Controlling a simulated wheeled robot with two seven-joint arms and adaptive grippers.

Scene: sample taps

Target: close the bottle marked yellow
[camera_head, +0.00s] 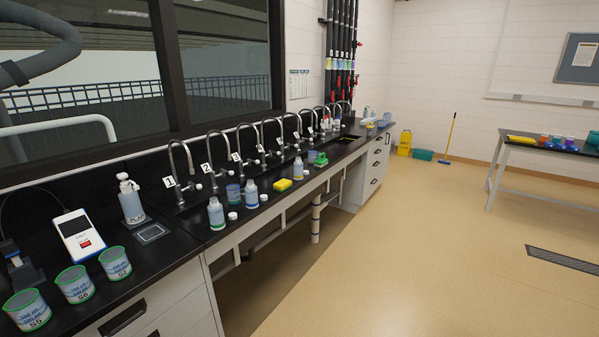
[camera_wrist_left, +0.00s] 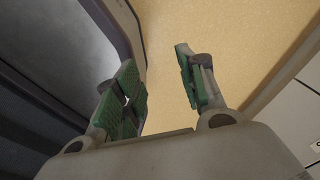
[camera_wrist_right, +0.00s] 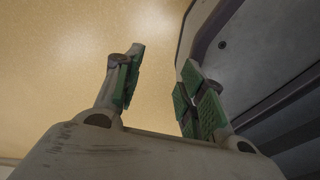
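Several small white bottles with coloured labels stand open along the front of the black bench in the head view: a near one (camera_head: 216,213), a middle one (camera_head: 251,194) and a farther one (camera_head: 298,170). White caps lie beside the near bottle (camera_head: 233,216) and the middle bottle (camera_head: 264,198). The label marks are too small to tell which bottle is marked yellow. My left gripper (camera_wrist_left: 160,85) is open and empty, over bare floor. My right gripper (camera_wrist_right: 155,80) is open and empty, also over floor. Neither gripper shows in the head view.
Numbered taps line the bench's back. A yellow sponge (camera_head: 282,185) lies between bottles. Labelled beakers (camera_head: 75,285), a meter (camera_head: 78,235) and a pump bottle (camera_head: 131,200) stand at the near left. A side table (camera_head: 548,150) is at right. The floor (camera_head: 400,250) between is clear.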

